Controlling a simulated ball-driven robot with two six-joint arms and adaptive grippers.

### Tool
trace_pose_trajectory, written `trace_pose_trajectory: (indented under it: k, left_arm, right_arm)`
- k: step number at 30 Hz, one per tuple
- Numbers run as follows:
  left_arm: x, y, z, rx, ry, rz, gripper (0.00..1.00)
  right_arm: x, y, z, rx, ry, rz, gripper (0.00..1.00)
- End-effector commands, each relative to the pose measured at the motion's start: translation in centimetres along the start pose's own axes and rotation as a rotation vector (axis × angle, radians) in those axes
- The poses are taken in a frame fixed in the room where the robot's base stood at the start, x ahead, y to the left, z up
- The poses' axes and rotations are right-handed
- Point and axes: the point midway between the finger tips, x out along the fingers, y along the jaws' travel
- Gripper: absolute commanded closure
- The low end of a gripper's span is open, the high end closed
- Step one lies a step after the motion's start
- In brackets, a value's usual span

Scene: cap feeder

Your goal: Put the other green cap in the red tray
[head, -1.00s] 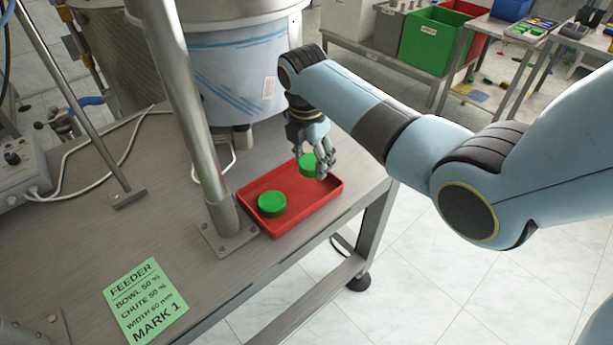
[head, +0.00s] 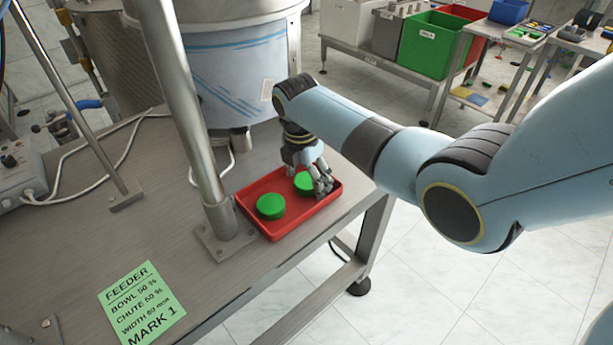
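The red tray (head: 287,231) lies on the metal table beside the post. One green cap (head: 270,206) rests flat in its left part. The other green cap (head: 304,183) is in the tray's back right part, partly hidden by my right gripper. My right gripper (head: 308,181) comes down over this cap from above. Its fingers are spread, one at the cap's left back side and the others at its right, and they look apart from it. My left gripper is not in view.
A metal post (head: 187,120) stands just left of the tray, with the feeder bowl (head: 235,75) behind. A green label (head: 142,303) lies at the front of the table. The table's right edge is close to the tray.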

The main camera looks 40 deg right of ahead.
Motion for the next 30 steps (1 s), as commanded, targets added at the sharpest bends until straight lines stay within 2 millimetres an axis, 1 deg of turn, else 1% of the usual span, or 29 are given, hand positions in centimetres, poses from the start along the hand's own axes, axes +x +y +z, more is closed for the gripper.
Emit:
trace_pose_trajectory:
  k: [7, 11, 14, 21, 24, 27, 30]
  left_arm:
    - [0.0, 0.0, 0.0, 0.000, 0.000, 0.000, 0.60]
    - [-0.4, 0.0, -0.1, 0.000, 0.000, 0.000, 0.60]
    - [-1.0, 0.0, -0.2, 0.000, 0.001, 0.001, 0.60]
    - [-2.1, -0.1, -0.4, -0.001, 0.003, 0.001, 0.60]
    - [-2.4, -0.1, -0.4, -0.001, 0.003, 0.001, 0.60]
    - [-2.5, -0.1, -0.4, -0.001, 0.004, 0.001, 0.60]
    - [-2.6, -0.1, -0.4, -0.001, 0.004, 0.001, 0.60]
  right_arm:
    - [-0.1, 0.0, 0.0, 0.000, 0.000, 0.000, 0.22]
    - [-1.1, 0.1, 0.1, 0.000, 0.000, 0.002, 0.22]
    - [-3.0, 0.1, 0.1, 0.000, -0.001, 0.004, 0.22]
    - [-8.5, 0.1, 0.1, 0.000, -0.001, 0.005, 0.22]
    - [-10.3, 0.1, 0.1, 0.000, -0.001, 0.003, 0.22]
    - [-11.5, 0.1, 0.1, 0.000, 0.000, 0.002, 0.22]
    - [-12.1, 0.0, 0.0, 0.000, 0.000, 0.000, 0.22]
